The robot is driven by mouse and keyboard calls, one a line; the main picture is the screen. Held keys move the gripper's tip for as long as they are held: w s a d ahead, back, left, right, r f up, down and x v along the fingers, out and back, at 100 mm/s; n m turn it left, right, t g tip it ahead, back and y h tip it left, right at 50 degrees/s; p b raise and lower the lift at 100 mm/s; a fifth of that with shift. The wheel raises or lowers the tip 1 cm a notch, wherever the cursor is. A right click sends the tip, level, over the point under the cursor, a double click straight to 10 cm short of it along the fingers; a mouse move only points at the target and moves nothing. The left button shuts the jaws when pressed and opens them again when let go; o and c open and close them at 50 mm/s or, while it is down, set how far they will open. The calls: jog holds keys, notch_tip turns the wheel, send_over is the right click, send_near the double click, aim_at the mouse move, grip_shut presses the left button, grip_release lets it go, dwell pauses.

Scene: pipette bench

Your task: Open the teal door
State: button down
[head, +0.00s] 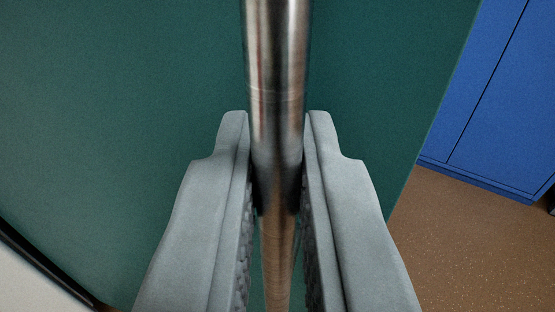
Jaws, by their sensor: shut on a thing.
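The teal door (120,130) fills most of the head view, and its right edge slants down past the gripper. A vertical metal bar handle (277,50) stands in front of the door at the middle of the picture. My gripper (277,125) has its two grey fingers on either side of the bar and is shut on it. The lower part of the bar shows between the fingers. The ends of the bar are out of the picture.
Beyond the door's right edge are blue cabinets (500,100) and a brown speckled floor (460,240). A dark strip (45,265) borders the door at the lower left, with a pale surface (25,285) beside it.

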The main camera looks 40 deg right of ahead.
jog(key=shift+s+a, duration=0.25)
jog(key=shift+a, duration=0.2)
jog(key=shift+s+a, duration=0.2)
jog(key=shift+a, duration=0.25)
jog(key=c, duration=1.6)
grip_release()
jog(key=shift+c, duration=0.2)
jog(key=v, duration=1.7)
jog(key=shift+s, duration=0.15)
jog(key=shift+a, duration=0.15)
